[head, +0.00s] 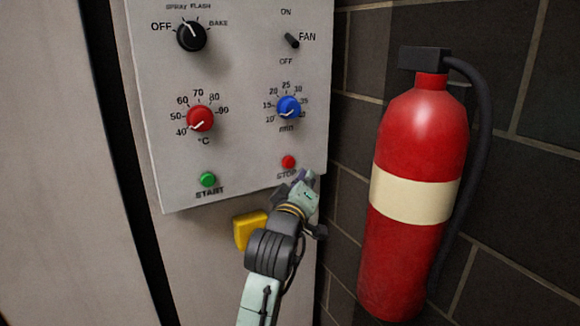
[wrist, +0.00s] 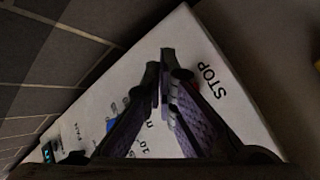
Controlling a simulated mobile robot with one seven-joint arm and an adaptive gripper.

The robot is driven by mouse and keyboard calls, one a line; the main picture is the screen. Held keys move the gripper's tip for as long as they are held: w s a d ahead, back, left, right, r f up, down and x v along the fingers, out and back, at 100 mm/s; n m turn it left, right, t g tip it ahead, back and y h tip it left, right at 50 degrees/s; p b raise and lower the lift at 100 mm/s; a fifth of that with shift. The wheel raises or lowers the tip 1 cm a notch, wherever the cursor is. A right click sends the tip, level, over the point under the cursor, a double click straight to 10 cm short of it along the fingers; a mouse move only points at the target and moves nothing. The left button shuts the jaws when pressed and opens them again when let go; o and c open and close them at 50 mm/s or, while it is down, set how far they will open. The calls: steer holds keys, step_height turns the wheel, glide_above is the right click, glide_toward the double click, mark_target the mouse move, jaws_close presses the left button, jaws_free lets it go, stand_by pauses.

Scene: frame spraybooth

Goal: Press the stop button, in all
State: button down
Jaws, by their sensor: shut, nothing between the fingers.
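The red stop button (head: 288,162) is at the lower right of the white control panel (head: 240,90), above the label STOP. My gripper (head: 303,176) is shut and empty, just below and to the right of the button in the head view. In the wrist view the shut fingers (wrist: 166,75) point at the panel near the word STOP (wrist: 209,83). A sliver of red shows beside the right finger there; the rest of the button is hidden. I cannot tell whether the fingertips touch the panel.
The panel also bears a green START button (head: 208,179), a red temperature knob (head: 200,118), a blue minutes knob (head: 288,107), a black mode knob (head: 191,37) and a fan switch (head: 292,41). A red fire extinguisher (head: 408,260) is close on the right, by the dark tiled wall (head: 530,190).

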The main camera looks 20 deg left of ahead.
mark_target(296, 171)
steer(key=shift+w+a, duration=1.1)
steer(key=shift+a, duration=0.25)
steer(key=shift+w+a+p, duration=0.1)
steer(key=shift+a+p, duration=0.05)
steer(key=shift+p, duration=0.2)
steer(key=shift+w+a, duration=0.15)
steer(key=shift+a, duration=0.05)
steer(key=shift+w+a, duration=0.3)
steer(key=shift+a, duration=0.05)
stand_by(1.1)
stand_by(0.3)
steer(key=shift+s+d+p, duration=0.35)
steer(key=shift+s+d, duration=0.25)
steer(key=shift+d, duration=0.05)
steer(key=s+d, duration=0.1)
steer(key=d, duration=0.1)
steer(key=s+d+p, duration=0.1)
steer(key=s+d, duration=0.1)
stand_by(0.4)
